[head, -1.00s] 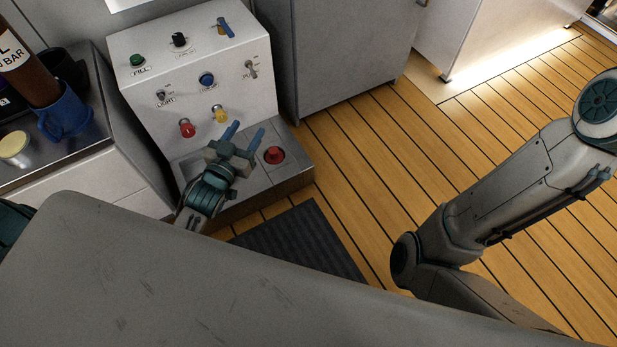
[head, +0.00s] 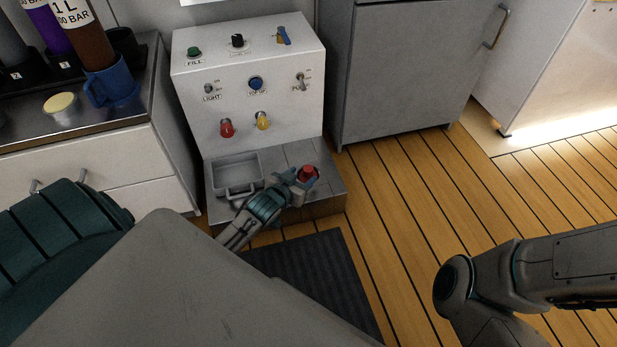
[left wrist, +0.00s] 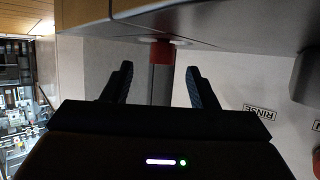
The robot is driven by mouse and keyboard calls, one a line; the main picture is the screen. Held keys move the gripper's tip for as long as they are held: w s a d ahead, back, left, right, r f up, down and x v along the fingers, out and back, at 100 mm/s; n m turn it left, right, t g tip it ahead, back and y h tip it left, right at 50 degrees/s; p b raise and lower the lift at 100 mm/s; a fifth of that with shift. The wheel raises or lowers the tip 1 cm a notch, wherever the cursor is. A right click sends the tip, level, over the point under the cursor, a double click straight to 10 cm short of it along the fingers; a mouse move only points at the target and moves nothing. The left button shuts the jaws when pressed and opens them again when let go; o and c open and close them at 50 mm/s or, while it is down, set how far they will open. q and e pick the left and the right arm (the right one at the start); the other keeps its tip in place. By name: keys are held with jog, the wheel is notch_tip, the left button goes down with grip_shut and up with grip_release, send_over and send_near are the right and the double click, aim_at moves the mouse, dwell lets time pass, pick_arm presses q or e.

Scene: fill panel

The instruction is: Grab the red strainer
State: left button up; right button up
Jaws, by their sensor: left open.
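The red strainer (head: 307,173) sits at the right part of the low ledge at the foot of the white fill panel (head: 250,60). My left gripper (head: 298,181) is right at it, and its fingers partly hide the strainer's lower part. In the left wrist view, the red strainer (left wrist: 161,52) shows beyond and between the two spread blue fingers of my left gripper (left wrist: 160,84). The jaws are open, with a visible gap to each side of it. My right arm shows at the right of the head view; its gripper is out of view.
A recessed basin with a handle (head: 236,172) lies left of the strainer. Red (head: 226,128) and yellow (head: 262,120) knobs stick out above the ledge. A dark mat (head: 310,280) lies in front.

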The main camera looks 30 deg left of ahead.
aim_at(306, 172)
pick_arm(q)
jog(key=b+x, duration=0.2)
jog(key=x, duration=0.1)
jog(key=shift+w+a+f+b, duration=0.1)
jog(key=shift+a+f+b, duration=0.05)
jog(key=shift+f+b, duration=0.15)
jog(key=shift+w, duration=0.35)
jog(key=shift+r, duration=0.1)
grip_shut()
